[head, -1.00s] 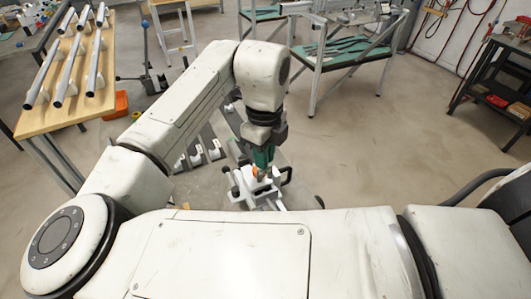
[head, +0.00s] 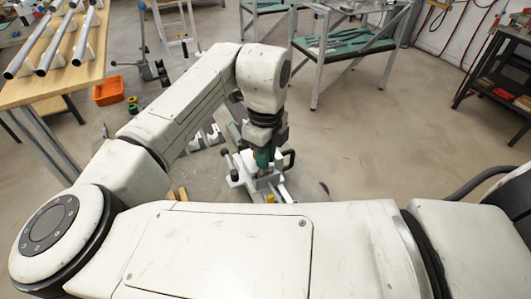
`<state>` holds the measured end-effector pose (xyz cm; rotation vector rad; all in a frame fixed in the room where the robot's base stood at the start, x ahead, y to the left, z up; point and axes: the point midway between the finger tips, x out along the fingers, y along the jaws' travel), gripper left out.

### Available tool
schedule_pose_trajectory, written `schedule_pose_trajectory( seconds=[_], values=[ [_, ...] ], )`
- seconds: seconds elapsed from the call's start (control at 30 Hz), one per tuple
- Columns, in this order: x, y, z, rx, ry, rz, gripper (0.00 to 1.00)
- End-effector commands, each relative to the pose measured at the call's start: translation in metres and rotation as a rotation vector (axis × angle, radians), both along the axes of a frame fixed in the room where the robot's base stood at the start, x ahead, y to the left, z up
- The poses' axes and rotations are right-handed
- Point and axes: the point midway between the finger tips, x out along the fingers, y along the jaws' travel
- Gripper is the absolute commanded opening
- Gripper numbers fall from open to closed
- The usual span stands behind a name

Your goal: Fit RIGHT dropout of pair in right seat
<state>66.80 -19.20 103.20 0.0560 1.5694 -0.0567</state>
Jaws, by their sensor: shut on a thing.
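The white frame jig (head: 236,178) stands low in front of my body, with dark knobs and a black handle at its sides. My gripper (head: 263,163), with green fingers, points straight down at the middle of the jig. It is shut on a small part, taken to be the dropout, which is too small and too covered to make out. The tips are at or just above the jig; I cannot tell whether the part touches the right seat. The seats are hidden by my gripper and arm.
A wooden table (head: 22,92) with several silver tubes stands at the left. An orange bin (head: 107,92) and a green spool (head: 133,106) are on the floor beside it. A metal rack with green shelves (head: 352,42) stands behind. Open floor lies right of the jig.

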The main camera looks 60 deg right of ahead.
Motion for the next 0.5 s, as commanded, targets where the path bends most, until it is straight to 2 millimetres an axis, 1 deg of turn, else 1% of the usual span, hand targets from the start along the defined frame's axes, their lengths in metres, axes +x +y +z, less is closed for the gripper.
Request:
schedule_pose_trajectory(
  seconds=[0.03, 0.13, 0.47, 0.5],
  values=[
    [-0.0001, -0.0001, -0.004, -0.001, 0.001, 0.001, 0.0],
    [-0.0003, -0.0002, -0.007, 0.0, 0.002, 0.001, 0.0],
    [0.0, 0.0, -0.0082, 0.0, 0.001, 0.001, 0.0],
    [0.0, 0.0, -0.0082, 0.0, 0.001, 0.001, 0.2]
  ],
)
